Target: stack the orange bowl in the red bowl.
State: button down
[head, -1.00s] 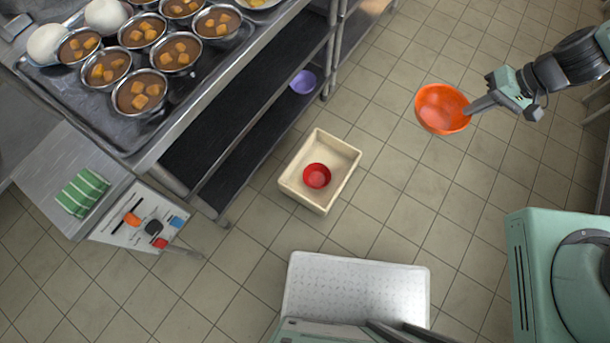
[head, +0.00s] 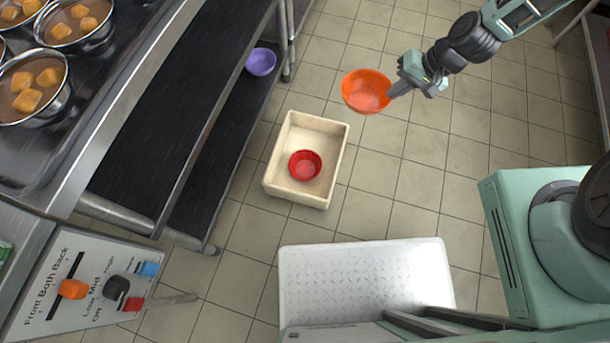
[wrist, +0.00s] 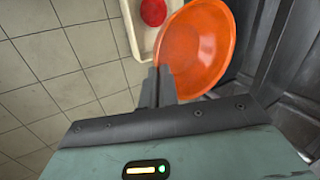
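The orange bowl (head: 366,91) is held in the air by its rim in my gripper (head: 392,92). It is to the right of and beyond the cream bin in the head view. In the wrist view the orange bowl (wrist: 197,48) sits at the tips of my gripper (wrist: 158,84), whose fingers are together on its rim. The red bowl (head: 305,165) lies inside the bin, and it also shows in the wrist view (wrist: 153,12), partly cut off by the frame. The two bowls are apart.
The cream bin (head: 332,170) stands on the tiled floor. A purple bowl (head: 261,62) is on the lower shelf (head: 222,150) of the metal counter at left, with several pots on top. Open floor lies around the bin's right side.

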jog(key=a+f+m+b, duration=0.1)
jog(key=a+f+b, duration=0.4)
jog(key=f+b, duration=0.6)
jog(key=s+a+f+m+b, duration=0.1)
jog(key=a+f+b, duration=0.4)
jog(key=f+b, duration=0.6)
jog(key=s+a+f+m+t+b, duration=0.1)
jog(key=a+f+b, duration=0.5)
jog(key=f, duration=1.5)
jog(key=shift+b, duration=2.7)
jog(key=shift+f, duration=0.15)
jog(key=c, duration=1.7)
grip_release()
